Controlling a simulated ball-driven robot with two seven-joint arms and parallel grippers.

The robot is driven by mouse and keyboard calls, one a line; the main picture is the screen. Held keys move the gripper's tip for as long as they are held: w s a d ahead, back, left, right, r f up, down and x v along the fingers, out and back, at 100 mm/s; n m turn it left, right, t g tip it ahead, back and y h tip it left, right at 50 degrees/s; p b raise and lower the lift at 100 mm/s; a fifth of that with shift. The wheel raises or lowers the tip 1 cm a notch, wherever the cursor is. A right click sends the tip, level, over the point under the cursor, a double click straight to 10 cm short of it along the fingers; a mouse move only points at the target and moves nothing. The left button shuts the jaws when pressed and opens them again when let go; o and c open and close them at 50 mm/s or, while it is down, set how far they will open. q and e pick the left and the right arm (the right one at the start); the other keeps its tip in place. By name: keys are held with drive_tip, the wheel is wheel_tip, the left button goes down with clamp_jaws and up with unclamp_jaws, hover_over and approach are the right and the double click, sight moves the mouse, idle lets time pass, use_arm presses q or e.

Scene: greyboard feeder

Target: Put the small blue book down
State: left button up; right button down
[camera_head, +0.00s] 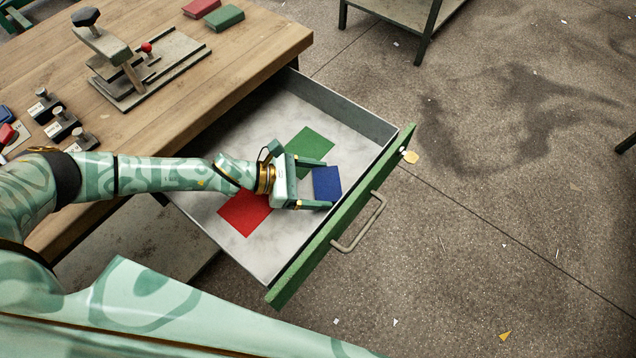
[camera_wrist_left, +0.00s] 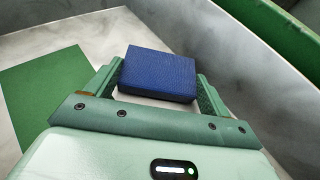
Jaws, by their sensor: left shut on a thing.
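The small blue book (camera_head: 327,183) is between the fingers of my left gripper (camera_head: 322,184), over the open drawer (camera_head: 283,239). In the left wrist view the blue book (camera_wrist_left: 158,73) sits between both fingers, which are shut on its sides. I cannot tell whether its underside touches the drawer floor. A green patch (camera_head: 309,146) and a red patch (camera_head: 245,212) lie flat on the drawer floor, on either side of my left gripper. The green patch also shows in the left wrist view (camera_wrist_left: 48,98). My right gripper is not in view.
The drawer's green front (camera_head: 343,218) with its handle (camera_head: 358,222) stands to the right of the gripper. A red book (camera_head: 200,8) and a green book (camera_head: 225,17) lie on the wooden table (camera_head: 165,112). A stamping device (camera_head: 127,60) and several small stamps stand there too.

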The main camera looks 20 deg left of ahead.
use_arm(q)
drive_tip(key=shift+f, duration=0.1)
drive_tip(key=shift+f, duration=0.1)
drive_tip(key=shift+f, duration=0.15)
drive_tip(key=o, duration=0.9)
drive_tip(key=shift+a+r, duration=0.15)
drive_tip(key=shift+r, duration=0.25)
drive_tip(key=p+v, duration=0.2)
drive_tip(key=v, duration=0.5)
drive_tip(key=shift+s+f, duration=0.1)
drive_tip(key=shift+s, duration=0.05)
